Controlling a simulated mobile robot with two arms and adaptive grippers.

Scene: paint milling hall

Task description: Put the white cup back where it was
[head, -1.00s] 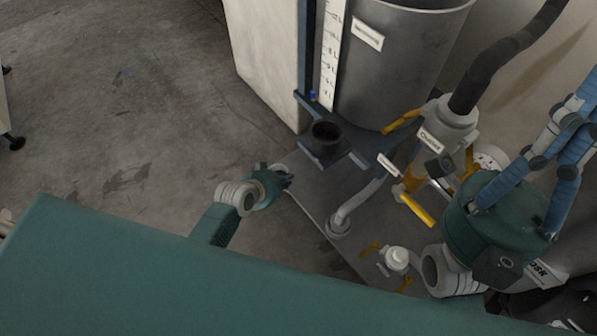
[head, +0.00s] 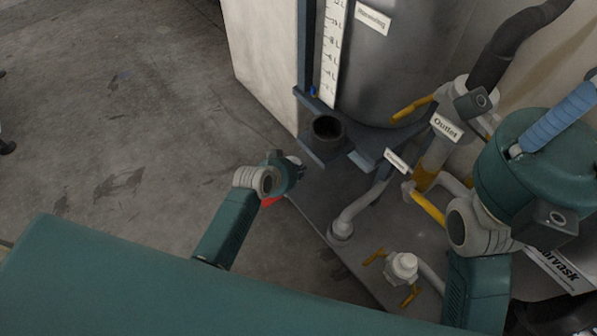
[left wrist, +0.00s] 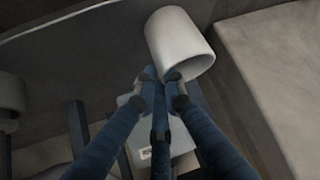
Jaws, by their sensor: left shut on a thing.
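The white cup (left wrist: 180,45) is at the fingertips of my left gripper (left wrist: 162,82) in the left wrist view. The cup is tilted, and no handle shows. In the head view my left gripper (head: 297,172) is small and dark, held in front of the blue bracket. Only a pale bit of the cup (head: 293,160) shows beside its fingers. My left gripper is shut on the cup. At the right edge of the head view, a blue finger of my right gripper (head: 556,117) shows; its tips are out of frame.
Pipes with yellow handles (head: 428,208) crowd the right. Open floor (head: 110,120) lies left.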

